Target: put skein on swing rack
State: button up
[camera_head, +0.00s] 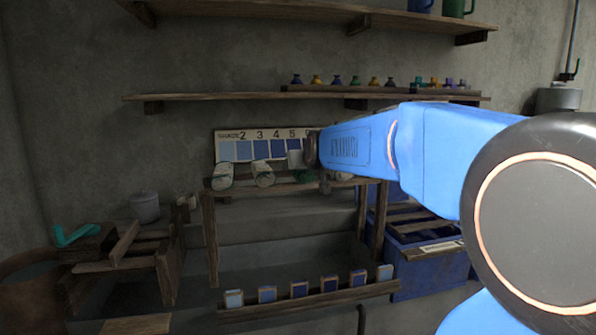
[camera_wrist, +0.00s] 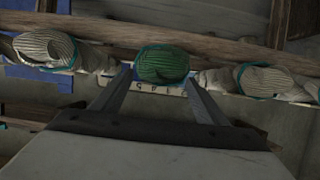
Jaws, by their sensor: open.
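Several rolled skeins sit along a wooden rack (camera_head: 211,238) in the head view. A pale skein (camera_head: 222,177) is at its left end and another pale skein (camera_head: 263,174) is beside it. A dark green skein (camera_head: 305,175) is further right, partly hidden by my arm. In the wrist view the green striped skein (camera_wrist: 162,62) lies between and just beyond the fingertips of my gripper (camera_wrist: 158,84). The gripper is open; I cannot tell whether the fingers touch the skein. I cannot tell which wooden frame is the swing rack.
A shade board (camera_head: 262,136) with numbered blue swatches stands behind the rack. A low rail (camera_head: 309,300) holds several swatch blocks. A blue crate (camera_head: 430,270) stands at right, a wooden stand (camera_head: 120,258) at left. A shelf (camera_head: 220,97) with small bottles is above.

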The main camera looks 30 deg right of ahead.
jog(key=shift+x, duration=2.65)
jog(key=shift+d, duration=0.1)
jog(key=c, duration=1.3)
jog(key=shift+c, duration=0.2)
notch_tip(320, 180, up, 10)
jog(key=shift+r, duration=0.1)
